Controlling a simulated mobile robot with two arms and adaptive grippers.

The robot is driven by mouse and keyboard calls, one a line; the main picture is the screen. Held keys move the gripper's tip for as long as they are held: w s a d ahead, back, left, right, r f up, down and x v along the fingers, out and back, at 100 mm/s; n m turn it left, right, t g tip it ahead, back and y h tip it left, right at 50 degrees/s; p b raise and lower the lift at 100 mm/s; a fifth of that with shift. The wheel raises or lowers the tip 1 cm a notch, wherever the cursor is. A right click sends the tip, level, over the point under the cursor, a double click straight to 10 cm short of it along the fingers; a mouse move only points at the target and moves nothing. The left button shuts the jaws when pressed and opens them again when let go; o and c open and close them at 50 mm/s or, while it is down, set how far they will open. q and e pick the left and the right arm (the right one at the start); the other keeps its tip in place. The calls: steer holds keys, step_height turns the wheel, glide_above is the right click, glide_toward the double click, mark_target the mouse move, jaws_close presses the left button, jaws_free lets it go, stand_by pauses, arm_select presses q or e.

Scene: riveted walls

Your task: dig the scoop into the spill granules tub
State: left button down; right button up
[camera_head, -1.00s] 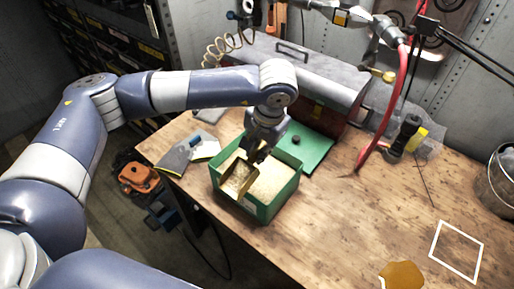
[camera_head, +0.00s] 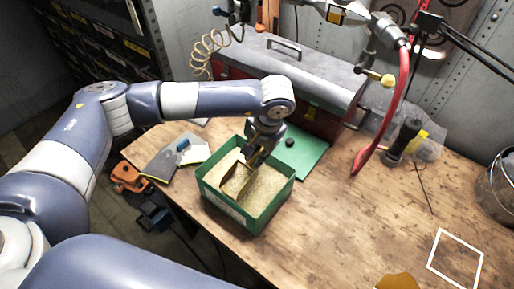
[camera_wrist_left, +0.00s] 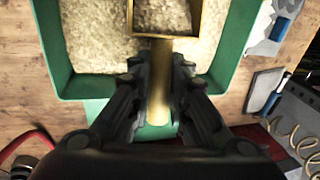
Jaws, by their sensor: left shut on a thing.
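The spill granules tub is a green open box (camera_head: 246,226) on the wooden bench, filled with pale tan granules (camera_head: 262,190). It also shows in the left wrist view (camera_wrist_left: 55,50). My left gripper (camera_head: 252,158) is above the back of the tub, shut on the handle of a brass-coloured scoop (camera_head: 236,180). The scoop's pan is tilted down inside the tub, its front part among the granules. In the left wrist view the scoop's handle (camera_wrist_left: 160,85) runs between my left fingers (camera_wrist_left: 160,75), and the pan holds some granules. My right gripper is not in view.
A green lid (camera_head: 308,150) lies behind the tub, near a grey-topped red toolbox (camera_head: 300,75). A brown patch (camera_head: 398,281) and a white square outline (camera_head: 455,258) are on the bench at right. A metal bucket (camera_head: 497,190) stands at the right edge.

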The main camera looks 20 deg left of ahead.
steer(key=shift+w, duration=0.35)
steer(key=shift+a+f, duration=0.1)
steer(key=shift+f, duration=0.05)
arm_select(q)
steer(key=shift+f+b, duration=0.15)
steer(key=shift+b, duration=0.45)
steer(key=shift+w+r, duration=0.15)
steer(key=shift+r, duration=0.25)
steer(key=shift+w+d+r+g+y+p, duration=0.1)
steer(key=shift+w+r+g+y+p, duration=0.1)
steer(key=shift+r+g, duration=0.25)
steer(key=shift+w+d+r+g+y+p, duration=0.1)
steer(key=shift+r+g+y+p, duration=0.1)
steer(key=shift+r+g, duration=0.2)
steer(key=shift+g, duration=0.35)
steer(key=shift+r+p, duration=0.8)
steer(key=shift+r, duration=1.3)
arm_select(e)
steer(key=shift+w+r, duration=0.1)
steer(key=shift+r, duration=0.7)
